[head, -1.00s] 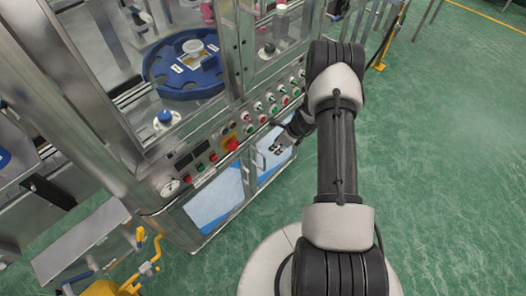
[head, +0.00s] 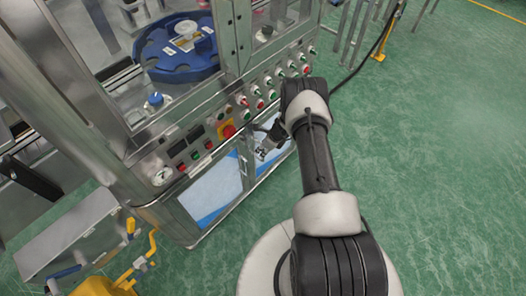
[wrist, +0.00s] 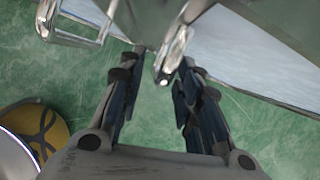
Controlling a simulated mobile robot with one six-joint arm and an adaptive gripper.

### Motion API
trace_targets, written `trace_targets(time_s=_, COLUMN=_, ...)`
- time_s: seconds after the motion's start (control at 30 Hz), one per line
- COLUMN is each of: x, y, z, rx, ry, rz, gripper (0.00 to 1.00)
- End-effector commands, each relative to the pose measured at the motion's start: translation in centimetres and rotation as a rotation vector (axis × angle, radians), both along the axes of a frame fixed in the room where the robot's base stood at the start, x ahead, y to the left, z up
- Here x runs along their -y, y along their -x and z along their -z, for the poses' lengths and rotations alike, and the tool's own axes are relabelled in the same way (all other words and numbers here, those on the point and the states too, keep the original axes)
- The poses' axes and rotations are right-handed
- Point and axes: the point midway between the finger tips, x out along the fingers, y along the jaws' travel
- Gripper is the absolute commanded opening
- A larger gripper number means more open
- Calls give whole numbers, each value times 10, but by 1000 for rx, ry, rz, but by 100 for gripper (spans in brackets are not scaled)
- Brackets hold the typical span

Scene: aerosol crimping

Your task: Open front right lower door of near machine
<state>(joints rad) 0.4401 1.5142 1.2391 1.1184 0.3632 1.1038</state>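The near machine's front right lower door (head: 276,153) is a pale panel in a metal frame, partly hidden by my arm in the head view. It looks closed there, though a small gap cannot be ruled out. In the wrist view its panel (wrist: 250,48) fills the upper right. A metal bar handle (wrist: 175,52) reaches down between my fingertips. My gripper (wrist: 158,72) is open around this handle, with gaps visible beside it. In the head view my gripper (head: 266,150) is at the door front. The left lower door (head: 212,190) has its own handle (wrist: 78,30).
A control panel (head: 215,140) with buttons, switches and a gauge runs above the doors. A yellow-handled cart (head: 125,275) stands at the lower left. A black cable (head: 370,58) runs at the right. Green floor (head: 430,170) is clear to the right.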

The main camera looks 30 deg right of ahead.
Motion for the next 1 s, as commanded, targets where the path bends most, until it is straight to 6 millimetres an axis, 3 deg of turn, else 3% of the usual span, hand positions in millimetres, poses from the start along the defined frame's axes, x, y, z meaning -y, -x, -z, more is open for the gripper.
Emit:
trace_targets(time_s=0.4, x=-2, y=-4, z=8, rx=0, ry=0, rz=-1, gripper=31)
trace_targets(time_s=0.87, x=-2, y=-3, z=8, rx=0, ry=0, rz=-1, gripper=1)
trace_targets(time_s=1.0, x=-2, y=-3, z=8, rx=0, ry=0, rz=-2, gripper=0)
